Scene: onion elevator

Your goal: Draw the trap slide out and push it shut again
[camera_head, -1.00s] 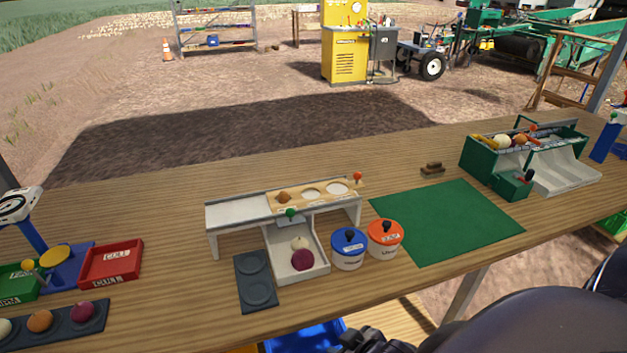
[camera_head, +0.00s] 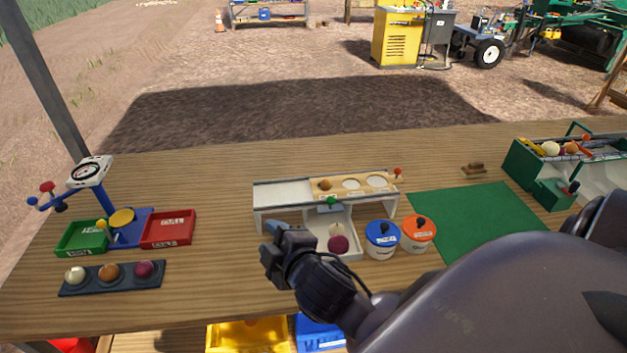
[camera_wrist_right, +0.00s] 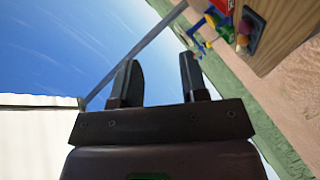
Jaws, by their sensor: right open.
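A low white stand (camera_head: 258,222) on the table carries a wooden strip (camera_head: 338,185) with round holes and a red knob (camera_head: 398,171) at its right end. A brown onion (camera_head: 324,184) sits in the left hole. I cannot tell which knob belongs to the trap slide. My right gripper (camera_head: 273,240) is in front of the stand's left part, apart from both knobs. It is open and empty in the wrist view (camera_wrist_right: 160,80). My left gripper is out of view.
A blue-lidded pot (camera_head: 382,240) and an orange-lidded pot (camera_head: 417,234) stand right of the chute. A scale (camera_head: 90,172), a red tray (camera_head: 168,230), a green tray (camera_head: 82,238) and a dark onion holder (camera_head: 112,278) are at the left.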

